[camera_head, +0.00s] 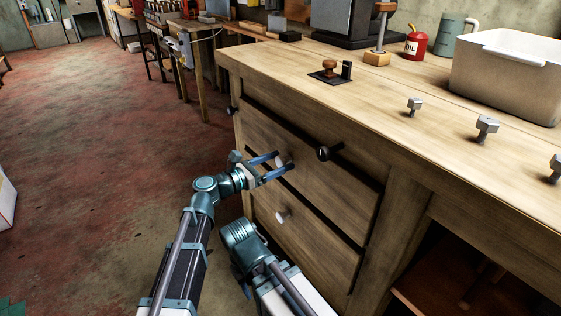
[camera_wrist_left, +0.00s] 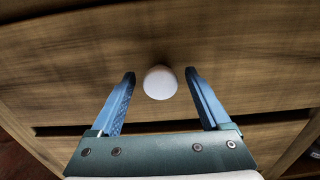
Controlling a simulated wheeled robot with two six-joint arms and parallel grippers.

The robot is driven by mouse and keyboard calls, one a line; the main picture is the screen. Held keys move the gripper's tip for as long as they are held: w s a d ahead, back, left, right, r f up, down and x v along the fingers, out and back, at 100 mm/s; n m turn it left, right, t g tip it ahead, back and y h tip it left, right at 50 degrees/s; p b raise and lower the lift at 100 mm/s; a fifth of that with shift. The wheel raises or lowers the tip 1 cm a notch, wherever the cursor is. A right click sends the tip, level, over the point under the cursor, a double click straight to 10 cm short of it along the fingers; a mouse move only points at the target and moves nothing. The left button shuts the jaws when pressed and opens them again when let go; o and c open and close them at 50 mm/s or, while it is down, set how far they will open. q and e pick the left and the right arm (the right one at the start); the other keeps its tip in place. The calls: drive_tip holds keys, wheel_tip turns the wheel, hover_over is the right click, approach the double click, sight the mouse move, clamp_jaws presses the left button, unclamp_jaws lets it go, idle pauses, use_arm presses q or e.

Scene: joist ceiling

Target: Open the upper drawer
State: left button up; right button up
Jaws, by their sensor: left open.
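The upper drawer (camera_head: 325,190) is a wooden front in the workbench and looks shut. Its white round knob (camera_head: 281,162) sits near the middle of that front. My left gripper (camera_head: 286,159) is open in front of the drawer, with its blue fingers on either side of the knob. In the left wrist view the knob (camera_wrist_left: 160,82) lies between the two fingertips, with a gap on each side. The drawer front (camera_wrist_left: 225,50) fills the background there. My right gripper is not in view.
A lower drawer (camera_head: 310,243) has its own white knob (camera_head: 281,216). A black knob (camera_head: 323,153) sticks out above and right of the upper drawer's knob. The benchtop (camera_head: 370,95) overhangs and holds a white bin (camera_head: 505,85). Red floor (camera_head: 90,140) at left is open.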

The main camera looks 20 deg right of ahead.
use_arm(q)
drive_tip(key=shift+w+d, duration=0.15)
drive_tip(key=shift+d, duration=0.35)
clamp_jaws()
idle(0.3)
